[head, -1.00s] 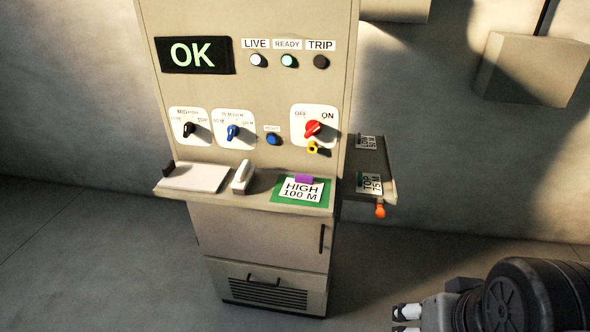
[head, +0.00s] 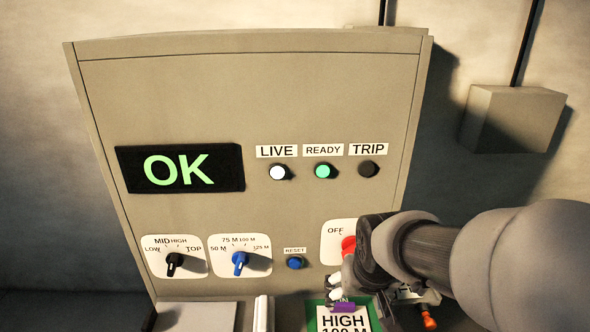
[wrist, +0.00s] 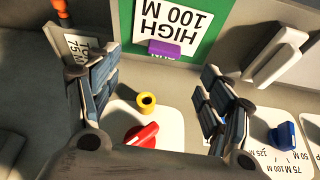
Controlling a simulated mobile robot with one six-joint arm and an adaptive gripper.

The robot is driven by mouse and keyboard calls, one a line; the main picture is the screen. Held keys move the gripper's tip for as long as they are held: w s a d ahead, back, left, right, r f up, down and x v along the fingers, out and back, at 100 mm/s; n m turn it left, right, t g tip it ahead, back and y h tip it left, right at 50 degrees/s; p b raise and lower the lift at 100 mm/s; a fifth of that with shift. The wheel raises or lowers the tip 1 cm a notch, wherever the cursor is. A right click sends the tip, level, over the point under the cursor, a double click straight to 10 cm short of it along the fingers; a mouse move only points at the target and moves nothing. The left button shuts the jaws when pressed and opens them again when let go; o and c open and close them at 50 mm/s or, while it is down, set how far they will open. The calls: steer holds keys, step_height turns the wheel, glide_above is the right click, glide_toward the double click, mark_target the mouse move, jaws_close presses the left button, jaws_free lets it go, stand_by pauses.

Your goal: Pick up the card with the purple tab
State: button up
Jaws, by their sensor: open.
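The card reading HIGH 100 M (head: 343,322) has a white face on a green ground, with a purple tab (head: 343,307) on its edge. It lies on the shelf at the bottom of the head view. In the wrist view the card (wrist: 170,22) is at the top, upside down, with its purple tab (wrist: 165,48) towards my gripper. My gripper (wrist: 160,85) is open and empty, its fingers on either side of the tab in the picture, apart from it. In the head view my arm hides part of the panel beside the card.
The panel has a red ON/OFF knob (wrist: 141,134), a yellow part (wrist: 147,101) and a blue knob (wrist: 283,135) near my fingers. A TOP 75 M card (wrist: 82,48) lies on the side shelf.

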steer(key=b, duration=0.2)
glide_above(343, 305)
steer(key=s, duration=0.3)
steer(key=f, duration=0.5)
steer(key=shift+s+d+f, duration=0.1)
steer(key=shift+d+f, duration=0.15)
steer(key=shift+d, duration=0.1)
steer(key=x, duration=0.2)
steer(key=b+x, duration=0.1)
steer(key=a+b+x, duration=0.1)
steer(key=x, duration=0.1)
steer(key=shift+w+f, duration=0.15)
steer(key=shift+w, duration=0.3)
steer(key=shift+c, duration=0.5)
steer(key=c, duration=1)
